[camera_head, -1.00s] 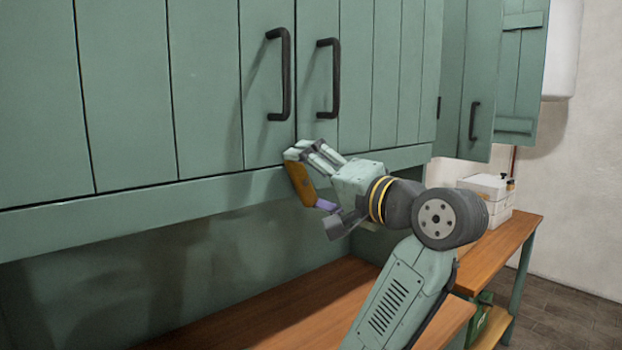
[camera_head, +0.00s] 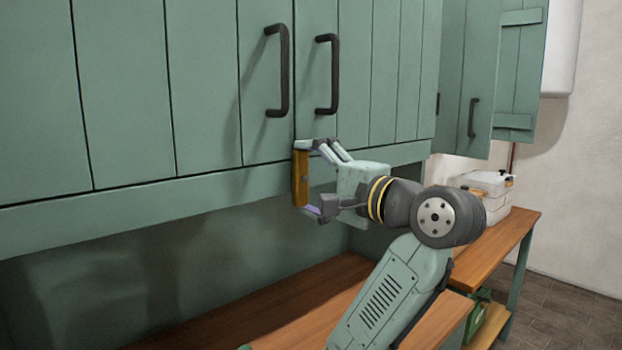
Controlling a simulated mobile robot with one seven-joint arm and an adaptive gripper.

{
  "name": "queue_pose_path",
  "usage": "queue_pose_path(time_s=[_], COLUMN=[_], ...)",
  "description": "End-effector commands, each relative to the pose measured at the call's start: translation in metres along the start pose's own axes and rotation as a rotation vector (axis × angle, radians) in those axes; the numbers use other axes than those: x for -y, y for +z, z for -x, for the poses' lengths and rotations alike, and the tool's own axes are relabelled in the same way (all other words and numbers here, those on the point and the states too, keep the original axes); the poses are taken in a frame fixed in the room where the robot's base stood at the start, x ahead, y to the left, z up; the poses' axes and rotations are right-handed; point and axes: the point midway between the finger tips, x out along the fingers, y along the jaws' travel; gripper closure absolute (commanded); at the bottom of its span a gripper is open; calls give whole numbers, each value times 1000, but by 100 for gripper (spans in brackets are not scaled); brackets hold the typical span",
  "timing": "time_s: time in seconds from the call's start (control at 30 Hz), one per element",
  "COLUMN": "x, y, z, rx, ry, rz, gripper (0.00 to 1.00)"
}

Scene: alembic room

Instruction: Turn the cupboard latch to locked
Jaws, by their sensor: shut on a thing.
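The cupboard (camera_head: 205,80) is green with plank doors, both shut, and two dark bar handles (camera_head: 279,70) and (camera_head: 328,75) near the seam. The brass-coloured latch (camera_head: 300,178) is at the cupboard's lower rail, just below the seam between the doors. It stands close to upright. My gripper (camera_head: 312,177) comes from the right and is shut on the latch, one finger at its upper end and one at its lower end. The fingers hide part of the latch, and its pivot does not show.
A wooden bench (camera_head: 215,315) runs below the cupboard. At the right, a white box (camera_head: 483,203) stands on a wooden table (camera_head: 497,247). Another green cupboard door (camera_head: 520,70) stands open at the upper right. The space under the cupboard at left is clear.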

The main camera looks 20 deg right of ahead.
Motion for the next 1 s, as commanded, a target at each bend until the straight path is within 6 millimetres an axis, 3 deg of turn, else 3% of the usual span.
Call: queue_pose_path(time_s=[0.27,0.3,0.53,0.87,1.0], x=[0,0,0,0,0], y=[-1,-1,0,0,-1], z=[0,0,0,1,12], rx=[-1,-1,0,0,-2], ry=[-1,-1,0,0,0], rz=[-5,-5,-3,-1,-1], gripper=[45,15,0,0,0])
